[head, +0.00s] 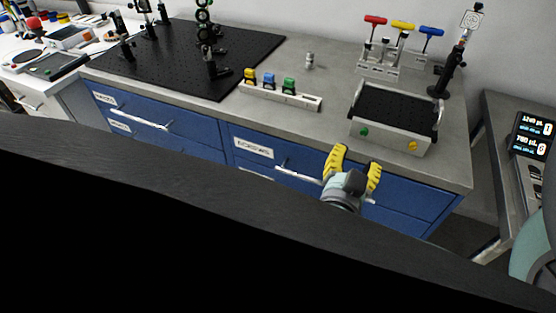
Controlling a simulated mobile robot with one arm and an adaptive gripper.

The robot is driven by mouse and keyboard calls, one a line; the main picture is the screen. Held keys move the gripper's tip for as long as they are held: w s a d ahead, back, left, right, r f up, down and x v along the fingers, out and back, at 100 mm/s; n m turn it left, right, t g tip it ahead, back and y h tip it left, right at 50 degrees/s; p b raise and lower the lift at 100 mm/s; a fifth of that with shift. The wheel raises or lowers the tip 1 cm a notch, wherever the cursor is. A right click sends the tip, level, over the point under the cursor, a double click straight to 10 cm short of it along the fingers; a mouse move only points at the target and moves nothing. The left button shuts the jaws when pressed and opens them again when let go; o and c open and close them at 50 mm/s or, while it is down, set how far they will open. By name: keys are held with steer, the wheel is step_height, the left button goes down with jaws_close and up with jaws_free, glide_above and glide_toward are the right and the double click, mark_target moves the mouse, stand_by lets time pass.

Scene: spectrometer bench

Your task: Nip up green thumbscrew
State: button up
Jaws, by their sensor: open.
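A small green thumbscrew (364,131) sits on the front face of a light grey box with a black perforated top, near its left end. A yellow thumbscrew (412,146) is on the same face, near the right end. My gripper (356,164) has yellow fingers spread apart with nothing visible between them. In the picture it is just below the box, in front of the blue drawers, and apart from the green thumbscrew. Another green-topped piece (289,85) stands on a pale rail to the left, beside blue and yellow ones.
The pale rail (306,102) lies left of the box (382,138). Red, yellow and blue T-handled tools stand in a rack (379,70) behind it. A dark post (448,78) rises at the right. Drawer handles (298,175) jut out near my gripper. Bare grey bench lies between rail and box.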

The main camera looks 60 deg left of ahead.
steer(key=shift+v, duration=1.7)
